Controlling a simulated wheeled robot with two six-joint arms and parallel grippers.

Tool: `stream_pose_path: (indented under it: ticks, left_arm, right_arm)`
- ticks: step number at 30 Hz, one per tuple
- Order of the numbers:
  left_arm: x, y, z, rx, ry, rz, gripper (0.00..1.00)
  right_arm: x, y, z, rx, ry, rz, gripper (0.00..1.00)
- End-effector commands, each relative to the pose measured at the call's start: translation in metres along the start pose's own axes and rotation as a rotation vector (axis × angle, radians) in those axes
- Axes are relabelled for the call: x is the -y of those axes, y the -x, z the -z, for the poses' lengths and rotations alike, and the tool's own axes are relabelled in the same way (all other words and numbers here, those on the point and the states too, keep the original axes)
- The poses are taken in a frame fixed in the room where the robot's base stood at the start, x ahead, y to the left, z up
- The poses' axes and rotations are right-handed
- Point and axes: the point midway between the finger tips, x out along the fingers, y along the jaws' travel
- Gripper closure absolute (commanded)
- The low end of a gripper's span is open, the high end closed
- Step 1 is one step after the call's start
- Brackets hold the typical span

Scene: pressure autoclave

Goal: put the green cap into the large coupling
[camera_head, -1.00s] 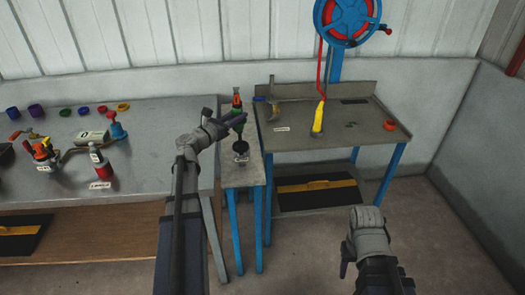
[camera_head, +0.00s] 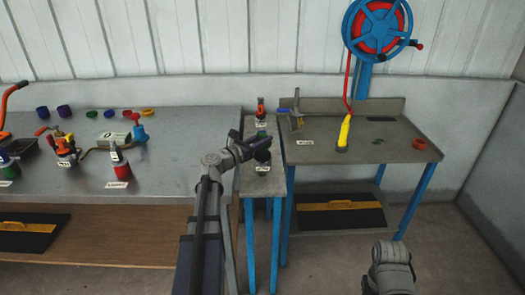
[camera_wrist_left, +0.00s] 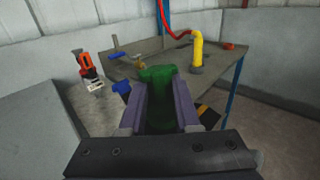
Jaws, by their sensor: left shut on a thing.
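The green cap (camera_wrist_left: 163,88) is between the two fingers of my left gripper (camera_wrist_left: 160,100) in the left wrist view. In the head view the left gripper (camera_head: 258,140) is over the narrow table, shut on the green cap (camera_head: 262,132). A dark round part (camera_head: 263,157) stands on the narrow table just below the gripper; I cannot tell for sure that it is the large coupling. A blue part (camera_wrist_left: 121,88) shows beside the left finger in the wrist view. My right arm's wrist (camera_head: 389,255) is at the lower right, its fingers not clearly visible.
A red-and-black tool (camera_head: 260,108) stands at the back of the narrow table (camera_head: 258,186). To the right are a bench with a yellow nozzle (camera_head: 344,132) and an orange ring (camera_head: 419,144). The left bench (camera_head: 190,170) carries bottles, a valve and several coloured rings.

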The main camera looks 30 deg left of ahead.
Motion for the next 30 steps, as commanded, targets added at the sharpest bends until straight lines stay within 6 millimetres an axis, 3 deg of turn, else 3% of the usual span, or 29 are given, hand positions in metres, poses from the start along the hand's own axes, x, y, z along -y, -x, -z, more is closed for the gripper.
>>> stream_pose_path:
  ticks: [8, 24, 25, 30]
  left_arm:
    - [0.000, 0.000, 0.035, 0.000, 0.000, 0.000, 1.00]
    - [0.000, 0.000, 0.042, 0.000, 0.000, 0.000, 1.00]
    - [0.000, 0.000, 0.041, 0.000, 0.000, 0.000, 0.67]
    - [0.000, 0.000, 0.040, 0.000, 0.000, 0.000, 0.48]
  right_arm:
    - [0.003, -0.035, 0.002, 0.000, 0.000, 0.000, 0.50]
    - [0.004, -0.042, 0.002, 0.000, 0.000, 0.000, 0.50]
    - [0.004, -0.040, 0.002, 0.000, 0.000, 0.000, 0.50]
    - [0.004, -0.040, 0.002, 0.000, 0.000, 0.000, 0.50]
